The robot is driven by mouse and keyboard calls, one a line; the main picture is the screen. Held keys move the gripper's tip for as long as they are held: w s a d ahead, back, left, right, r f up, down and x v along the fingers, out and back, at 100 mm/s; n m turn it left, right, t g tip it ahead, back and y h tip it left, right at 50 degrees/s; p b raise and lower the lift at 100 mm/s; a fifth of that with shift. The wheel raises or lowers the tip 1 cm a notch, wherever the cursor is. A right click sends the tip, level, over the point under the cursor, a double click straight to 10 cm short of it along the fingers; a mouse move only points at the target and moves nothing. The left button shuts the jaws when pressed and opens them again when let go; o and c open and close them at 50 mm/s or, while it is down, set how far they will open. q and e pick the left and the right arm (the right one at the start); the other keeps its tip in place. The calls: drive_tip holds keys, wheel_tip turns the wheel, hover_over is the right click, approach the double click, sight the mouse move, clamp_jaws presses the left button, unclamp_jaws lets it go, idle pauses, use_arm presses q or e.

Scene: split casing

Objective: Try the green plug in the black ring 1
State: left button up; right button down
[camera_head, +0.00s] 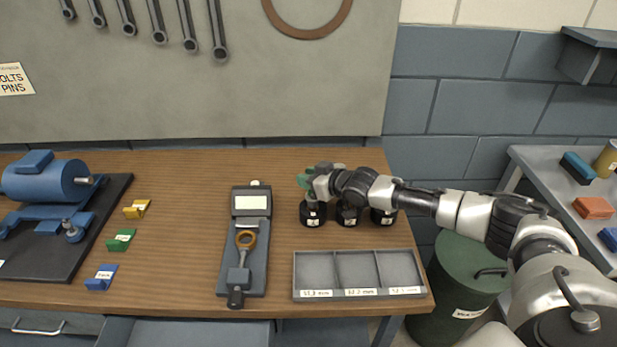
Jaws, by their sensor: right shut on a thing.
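Three black rings stand in a row near the back right of the wooden table: a left one (313,214), a middle one (347,215) and a right one (384,217). Their white labels are too small to read. My right gripper (311,183) is above the left black ring, shut on the green plug (302,181). Only bits of the plug's green show beside the fingers. I cannot tell whether its lower end is in the ring or just above it. My left gripper is not in view.
A grey tray (337,293) with three empty compartments lies in front of the rings. A gauge (238,204) with a brass ring lies left of it. Yellow, green and blue blocks (121,240) and a blue motor on a black plate (90,234) are further left.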

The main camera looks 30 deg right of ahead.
drive_tip(key=shift+s+f+b, duration=0.1)
drive_tip(key=shift+f+b, duration=0.35)
drive_tip(key=shift+f, duration=0.3)
idle(1.2)
drive_tip(key=shift+r, duration=0.1)
drive_tip(key=shift+r+p, duration=0.45)
drive_tip(key=shift+p, duration=0.05)
drive_tip(key=shift+r+p, duration=0.4)
drive_tip(key=shift+r, duration=0.25)
drive_tip(key=shift+r, duration=0.1)
wheel_tip(320, 180, up, 4)
drive_tip(key=p, duration=0.3)
idle(0.4)
